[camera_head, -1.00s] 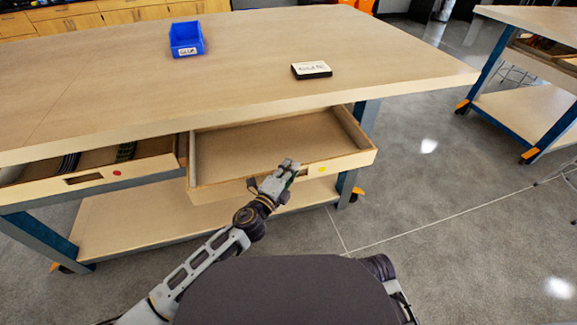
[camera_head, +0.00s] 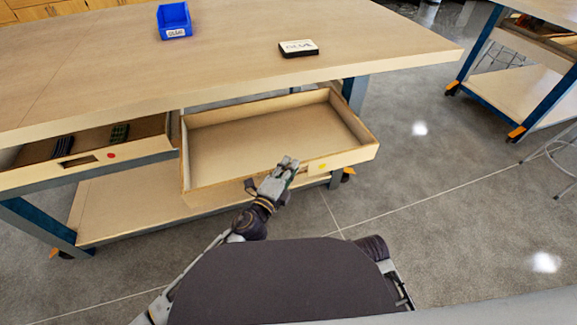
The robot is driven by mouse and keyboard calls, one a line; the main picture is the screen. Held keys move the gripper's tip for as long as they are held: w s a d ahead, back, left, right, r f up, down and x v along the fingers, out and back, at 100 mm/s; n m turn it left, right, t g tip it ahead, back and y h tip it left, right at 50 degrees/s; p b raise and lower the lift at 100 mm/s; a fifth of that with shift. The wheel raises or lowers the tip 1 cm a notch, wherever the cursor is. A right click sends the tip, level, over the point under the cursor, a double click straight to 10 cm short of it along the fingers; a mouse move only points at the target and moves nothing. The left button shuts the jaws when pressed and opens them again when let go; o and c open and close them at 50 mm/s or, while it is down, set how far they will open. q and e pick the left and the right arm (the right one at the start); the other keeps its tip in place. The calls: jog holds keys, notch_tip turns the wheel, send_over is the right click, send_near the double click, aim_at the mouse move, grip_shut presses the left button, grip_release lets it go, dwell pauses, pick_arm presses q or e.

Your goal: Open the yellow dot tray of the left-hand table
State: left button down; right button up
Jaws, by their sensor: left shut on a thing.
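The yellow dot tray (camera_head: 200,178) is a wooden drawer under the left-hand table (camera_head: 230,60). It is pulled far out and its inside looks empty. The yellow dot (camera_head: 322,167) is on its front face, toward the right. My left gripper (camera_head: 283,173) is shut at the middle of the tray's front, just left of the dot, where the handle area is hidden behind it. My right gripper is not in view.
A tray with a red dot (camera_head: 111,155) is partly out at the left and holds dark items. A blue bin (camera_head: 174,21) and a small black-and-white box (camera_head: 298,49) are on the tabletop. Another table (camera_head: 535,78) and a stool (camera_head: 562,150) stand right. Grey floor (camera_head: 440,200) is clear between.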

pick_arm(q)
jog(key=c, duration=1.4)
grip_release()
jog(key=shift+c, duration=0.2)
